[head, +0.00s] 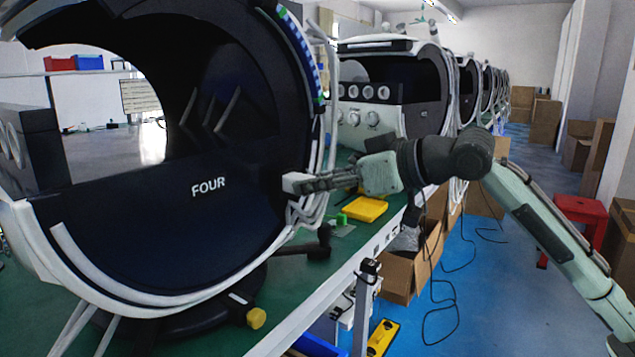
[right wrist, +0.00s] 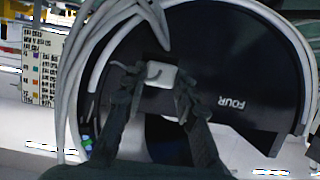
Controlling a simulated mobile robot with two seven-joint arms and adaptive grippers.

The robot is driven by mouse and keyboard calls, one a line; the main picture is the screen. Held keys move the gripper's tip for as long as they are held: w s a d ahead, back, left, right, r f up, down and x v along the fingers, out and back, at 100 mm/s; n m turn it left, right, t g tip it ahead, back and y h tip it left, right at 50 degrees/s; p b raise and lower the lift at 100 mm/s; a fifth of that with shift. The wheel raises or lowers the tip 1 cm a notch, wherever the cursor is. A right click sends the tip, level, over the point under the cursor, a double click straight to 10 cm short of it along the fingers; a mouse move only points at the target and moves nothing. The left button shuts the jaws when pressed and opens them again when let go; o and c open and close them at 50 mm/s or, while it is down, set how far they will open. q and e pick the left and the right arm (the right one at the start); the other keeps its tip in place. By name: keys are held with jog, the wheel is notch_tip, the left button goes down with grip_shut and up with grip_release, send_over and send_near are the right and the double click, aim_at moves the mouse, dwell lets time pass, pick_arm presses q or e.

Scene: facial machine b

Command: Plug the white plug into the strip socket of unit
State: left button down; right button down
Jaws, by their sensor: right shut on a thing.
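The white plug (head: 294,183) is at the tips of my right gripper (head: 308,183), in front of the dark round machine marked FOUR (head: 215,235). In the right wrist view the plug (right wrist: 161,73) sits between the two dark fingers of the right gripper (right wrist: 160,83), which is shut on it. A short pale cord end shows at the plug. A strip with small dark openings, possibly the strip socket (head: 378,247), runs along the table's front edge, below and right of the gripper; its holes are too small to make out. My left gripper is not in view.
White cables (head: 312,208) hang beside the machine, just under the gripper. A yellow box (head: 364,208) lies on the green table (head: 330,245). More machines (head: 395,90) stand behind. Cardboard boxes (head: 398,275) and a red stool (head: 580,210) stand on the floor.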

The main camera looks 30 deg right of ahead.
jog(key=shift+w, duration=0.15)
dwell(0.3)
jog(key=shift+r, duration=0.1)
jog(key=c, duration=1.1)
grip_release()
jog(key=shift+w+a, duration=0.1)
jog(key=shift+a, duration=0.05)
